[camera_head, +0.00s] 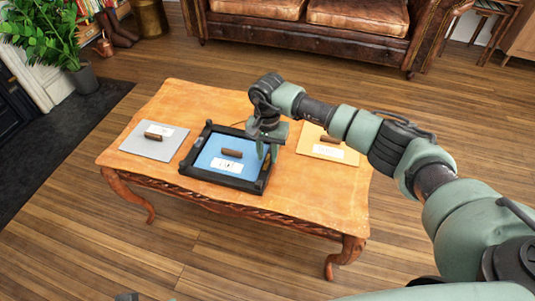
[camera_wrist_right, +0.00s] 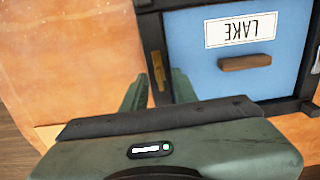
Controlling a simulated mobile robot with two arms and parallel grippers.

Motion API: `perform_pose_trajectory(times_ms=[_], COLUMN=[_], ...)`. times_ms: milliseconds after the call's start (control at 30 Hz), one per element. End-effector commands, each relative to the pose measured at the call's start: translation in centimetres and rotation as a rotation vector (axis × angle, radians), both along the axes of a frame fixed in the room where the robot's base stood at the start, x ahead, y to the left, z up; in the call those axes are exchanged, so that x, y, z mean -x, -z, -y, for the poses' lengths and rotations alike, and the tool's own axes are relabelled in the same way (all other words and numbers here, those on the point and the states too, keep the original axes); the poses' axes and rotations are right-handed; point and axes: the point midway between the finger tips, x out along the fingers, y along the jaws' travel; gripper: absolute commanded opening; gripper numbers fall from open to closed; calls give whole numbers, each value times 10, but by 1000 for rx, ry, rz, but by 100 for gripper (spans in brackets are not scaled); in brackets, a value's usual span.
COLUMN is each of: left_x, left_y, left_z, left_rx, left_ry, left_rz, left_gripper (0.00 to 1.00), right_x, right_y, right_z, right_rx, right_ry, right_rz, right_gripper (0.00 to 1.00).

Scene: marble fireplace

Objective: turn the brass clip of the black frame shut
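The black frame (camera_head: 222,189) lies flat on the wooden table around a blue panel (camera_head: 210,160) with a brown handle and a white label reading LAKE. My right gripper (camera_head: 267,152) points down over the frame's right rail. In the right wrist view the brass clip (camera_wrist_right: 157,68) sits on that rail, roughly lengthwise along it. The open fingers of the right gripper (camera_wrist_right: 159,78) stand one on each side of the clip's near end; whether they touch it I cannot tell. My left gripper is not recognizable in either view.
A grey panel (camera_head: 146,146) lies left of the frame and an orange panel (camera_head: 343,142) right of it, each with a brown handle and a label. The wooden table (camera_head: 306,205) is bare at its front right. A leather sofa (camera_head: 300,30) stands behind.

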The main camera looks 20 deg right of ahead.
Motion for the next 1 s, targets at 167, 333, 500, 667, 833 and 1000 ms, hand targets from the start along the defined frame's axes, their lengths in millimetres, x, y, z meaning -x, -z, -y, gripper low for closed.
perform_pose_trajectory(times_ms=[167, 333, 500, 667, 833, 1000], left_x=[0, 0, 0, 0, 0, 2], left_y=[0, 0, 0, 0, 0, 0], left_z=[0, 0, 0, 0, 0, 0], left_rx=[0, 0, 0, 1, 1, -2], left_ry=[0, 0, 0, 0, 0, 0], left_rz=[0, 0, 0, 0, -2, -9], left_gripper=[85, 85, 85, 85, 85, 85], right_x=[0, 0, 0, 0, 0, 0], right_y=[0, 0, 0, -1, -1, -1], right_z=[0, 0, 0, 0, 0, 1], right_rx=[0, -1, -1, -1, 0, 1], right_ry=[0, 0, 3, 30, 107, 236], right_rz=[0, 1, 1, 1, 0, 0], right_gripper=[25, 0, 0, 0, 0, 0])
